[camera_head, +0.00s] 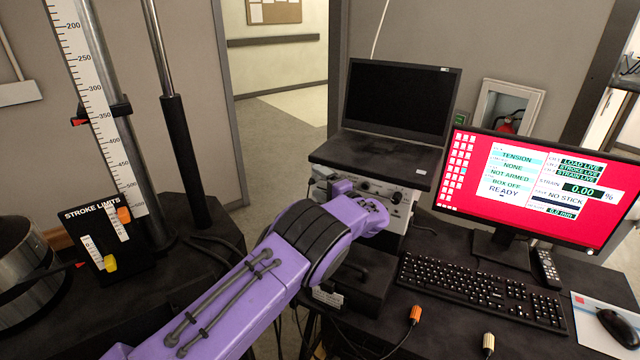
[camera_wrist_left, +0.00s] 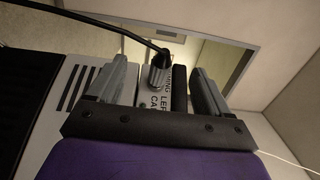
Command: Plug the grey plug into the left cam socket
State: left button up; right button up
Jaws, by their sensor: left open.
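The grey plug (camera_wrist_left: 159,72) has a black cable curving off to the upper left in the wrist view. It stands between my left gripper's open fingers, apart from both. Its lower end meets a pale panel beside a partly hidden label that seems to read "LEFT CAM" (camera_wrist_left: 156,100). The socket itself is hidden, so I cannot tell how deep the plug sits. My left gripper (camera_wrist_left: 163,88) is open around the plug. In the head view, my left gripper (camera_head: 342,188) is at the left end of the grey instrument box (camera_head: 402,208), and the purple wrist hides part of it.
A laptop (camera_head: 398,100) rests on top of the box. An orange-tipped plug (camera_head: 415,314) and a cream-tipped plug (camera_head: 488,341) are near the desk's front. A keyboard (camera_head: 480,290) and a monitor (camera_head: 540,185) are to the right. A stroke limits panel (camera_head: 95,225) is left.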

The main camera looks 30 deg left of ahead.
pick_arm(q)
jog(key=shift+p+v, duration=0.6)
jog(key=shift+v, duration=0.55)
jog(key=v, duration=0.2)
jog(key=shift+s+d+p, duration=0.1)
jog(key=shift+d+p, duration=0.15)
jog(key=shift+p, duration=0.15)
jog(key=b+v, duration=0.3)
jog(key=v, duration=0.7)
jog(key=shift+d, duration=0.25)
jog(key=shift+r, duration=0.1)
